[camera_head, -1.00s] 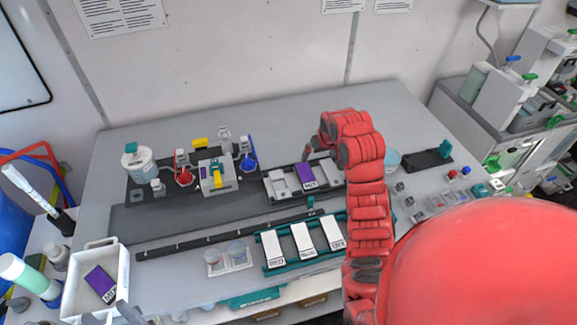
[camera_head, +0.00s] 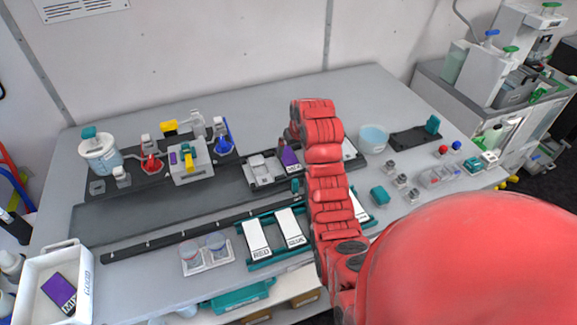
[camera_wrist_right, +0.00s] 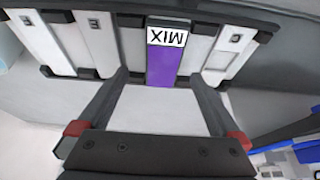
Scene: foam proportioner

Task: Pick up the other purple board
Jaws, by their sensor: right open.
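A purple board (camera_head: 289,158) with a white MIX label stands in a grey rack (camera_head: 262,171) at the back middle of the bench, partly hidden by my right arm. A second purple board (camera_head: 60,290) lies in the white tray (camera_head: 84,262) at the front left. My right gripper (camera_head: 284,143) is at the rack, mostly hidden behind its red arm. In the right wrist view my right gripper (camera_wrist_right: 163,80) is open, its fingers to either side of the racked purple board (camera_wrist_right: 162,62), with nothing held. My left gripper is not in view.
White boards (camera_head: 256,239) lie in a teal rack in front, partly behind my arm. Two small cups (camera_head: 204,248) stand left of it. A dark mat with bottles, flasks and a small device (camera_head: 190,160) is at the back left. A bowl (camera_head: 373,138) stands right.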

